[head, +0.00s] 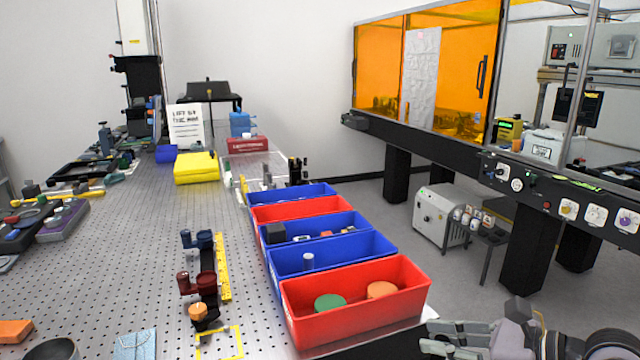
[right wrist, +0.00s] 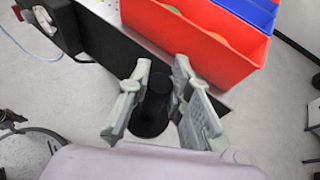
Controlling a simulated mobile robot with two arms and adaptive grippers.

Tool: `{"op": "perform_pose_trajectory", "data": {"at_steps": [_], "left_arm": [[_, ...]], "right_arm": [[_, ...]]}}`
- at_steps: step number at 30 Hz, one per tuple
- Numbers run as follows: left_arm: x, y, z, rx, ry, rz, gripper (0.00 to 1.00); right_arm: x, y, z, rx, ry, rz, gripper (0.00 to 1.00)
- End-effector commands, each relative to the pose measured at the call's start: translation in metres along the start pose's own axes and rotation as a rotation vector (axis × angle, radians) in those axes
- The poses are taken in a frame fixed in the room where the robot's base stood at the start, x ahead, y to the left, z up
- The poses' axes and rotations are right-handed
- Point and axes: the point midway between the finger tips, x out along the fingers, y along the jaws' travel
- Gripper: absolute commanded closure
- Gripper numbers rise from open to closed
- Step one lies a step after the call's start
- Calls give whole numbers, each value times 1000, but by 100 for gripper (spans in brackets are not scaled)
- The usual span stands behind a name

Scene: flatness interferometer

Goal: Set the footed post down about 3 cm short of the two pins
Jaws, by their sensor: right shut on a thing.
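My right gripper (right wrist: 160,75) is shut on a dark footed post (right wrist: 152,108), which sits between its two grey-green fingers in the right wrist view. The post's round black foot shows at the lower end. In the head view my right gripper (head: 447,338) is at the bottom right, past the table's edge and to the right of the front red bin. The post cannot be made out in the head view. I cannot make out the two pins for certain. A yellow outline (head: 238,338) is marked on the perforated table (head: 135,235). My left gripper is not in view.
A row of red and blue bins lines the table's right edge; the front red bin (head: 340,318) holds a green and an orange disc. Knobbed mounts (head: 202,290) stand beside a yellow strip (head: 222,268). A light blue packet (head: 135,345) lies at the front. The table's middle left is clear.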

Motion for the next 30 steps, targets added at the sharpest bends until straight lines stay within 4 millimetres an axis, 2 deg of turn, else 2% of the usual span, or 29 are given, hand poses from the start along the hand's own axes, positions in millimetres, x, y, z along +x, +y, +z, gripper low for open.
{"op": "perform_pose_trajectory", "data": {"at_steps": [1,6,12,20,30], "left_arm": [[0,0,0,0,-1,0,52],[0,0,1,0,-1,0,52],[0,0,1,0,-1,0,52],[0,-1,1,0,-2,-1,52],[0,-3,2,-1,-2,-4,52]], "right_arm": [[-2,7,-13,3,7,7,100],[-7,27,-42,-5,7,26,100],[-12,46,-67,-12,4,43,100],[-16,63,-91,-18,2,57,100],[-13,66,-76,-54,-40,80,100]]}}
